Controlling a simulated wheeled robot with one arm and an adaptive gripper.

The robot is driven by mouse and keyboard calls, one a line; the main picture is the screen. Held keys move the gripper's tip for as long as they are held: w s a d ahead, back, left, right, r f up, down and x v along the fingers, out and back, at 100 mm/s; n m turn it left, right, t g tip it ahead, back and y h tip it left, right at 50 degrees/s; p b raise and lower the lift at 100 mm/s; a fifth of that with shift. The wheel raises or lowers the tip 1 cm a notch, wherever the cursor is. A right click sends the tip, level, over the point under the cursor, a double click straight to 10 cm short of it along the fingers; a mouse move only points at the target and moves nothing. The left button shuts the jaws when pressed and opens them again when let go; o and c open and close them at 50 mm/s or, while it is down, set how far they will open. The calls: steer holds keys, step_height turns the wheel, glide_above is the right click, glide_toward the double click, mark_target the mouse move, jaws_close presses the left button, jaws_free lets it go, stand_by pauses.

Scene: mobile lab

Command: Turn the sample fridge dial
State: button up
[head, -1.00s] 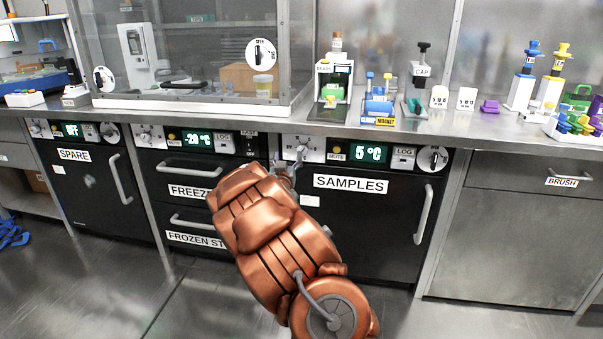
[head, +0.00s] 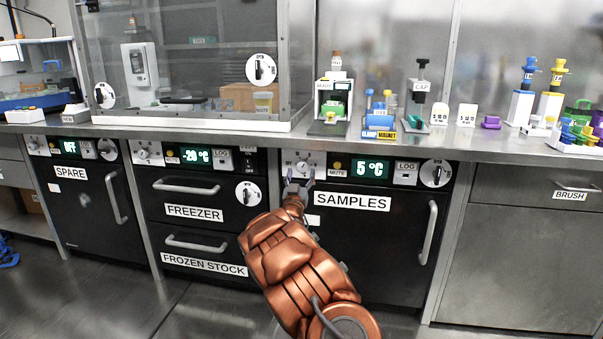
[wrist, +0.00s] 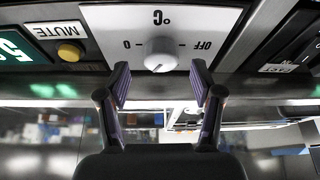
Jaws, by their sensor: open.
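The sample fridge dial is a pale round knob (wrist: 160,54) on a white plate marked °C, 0 and OFF in the wrist view. Its pointer is aimed roughly toward the lower edge of that picture. In the head view the dial plate (head: 303,160) sits above the SAMPLES label (head: 352,202), left of the green 5 °C display (head: 370,168). My gripper (wrist: 160,78) is open, its two fingers apart on either side below the dial, with nothing between them. In the head view my gripper (head: 298,186) is just below the plate and hides part of it.
The yellow MUTE button (wrist: 69,53) is beside the dial plate. A fridge door handle (head: 428,232) stands out at the right. The freezer (head: 190,213) is left of my arm. The steel counter (head: 450,140) overhangs the panels and holds lab items.

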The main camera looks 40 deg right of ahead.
mark_target(303, 166)
steer(key=shift+b+x, duration=0.35)
steer(key=shift+x, duration=1.1)
steer(key=c, duration=1.1)
steer(key=shift+a, duration=0.15)
steer(key=shift+c, duration=0.2)
steer(key=shift+r, duration=0.15)
